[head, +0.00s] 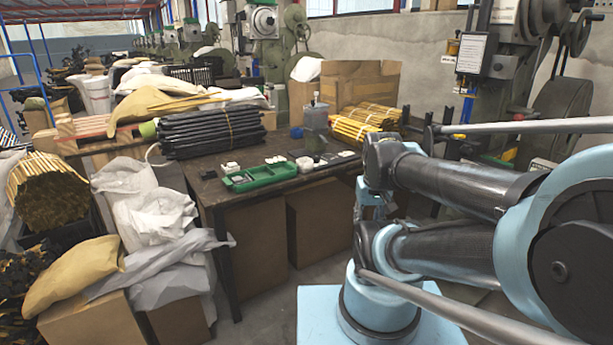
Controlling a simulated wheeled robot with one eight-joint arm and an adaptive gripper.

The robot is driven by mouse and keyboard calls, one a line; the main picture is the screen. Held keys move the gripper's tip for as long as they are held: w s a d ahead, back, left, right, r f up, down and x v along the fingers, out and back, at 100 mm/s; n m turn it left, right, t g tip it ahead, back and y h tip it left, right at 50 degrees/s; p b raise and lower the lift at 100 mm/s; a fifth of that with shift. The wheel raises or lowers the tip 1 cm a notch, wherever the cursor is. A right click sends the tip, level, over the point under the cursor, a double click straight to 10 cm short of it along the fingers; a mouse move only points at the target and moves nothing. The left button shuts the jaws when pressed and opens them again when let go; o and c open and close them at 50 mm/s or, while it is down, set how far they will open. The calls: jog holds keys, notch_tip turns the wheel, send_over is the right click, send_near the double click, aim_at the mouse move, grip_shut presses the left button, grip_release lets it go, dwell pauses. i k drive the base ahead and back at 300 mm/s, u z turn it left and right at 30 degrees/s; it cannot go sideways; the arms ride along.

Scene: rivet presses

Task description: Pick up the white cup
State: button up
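I cannot make out a clear white cup in the head view. A small white object (230,168) sits at the back edge of the green tray (262,180) on the dark worktable (207,195); it is too small to tell what it is. A tall white tub-like container (96,96) stands farther back at the left, partly hidden by sacks. My arm fills the right side of the view, in front of the table's right end. My gripper does not show.
Bundled black rods (210,133), a grey container (316,122) and yellow rods (362,122) crowd the table's back. Sacks (150,215) and cardboard boxes (92,320) block its left side. A large box (320,220) stands underneath. Bare floor shows in front of the table.

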aim_at(305, 165)
jog(key=z, duration=0.05)
jog(key=k, duration=0.1)
jog(key=z, duration=2)
jog(key=i, duration=0.95)
jog(key=u, duration=2.1)
jog(key=i, duration=0.5)
jog(key=z, duration=0.05)
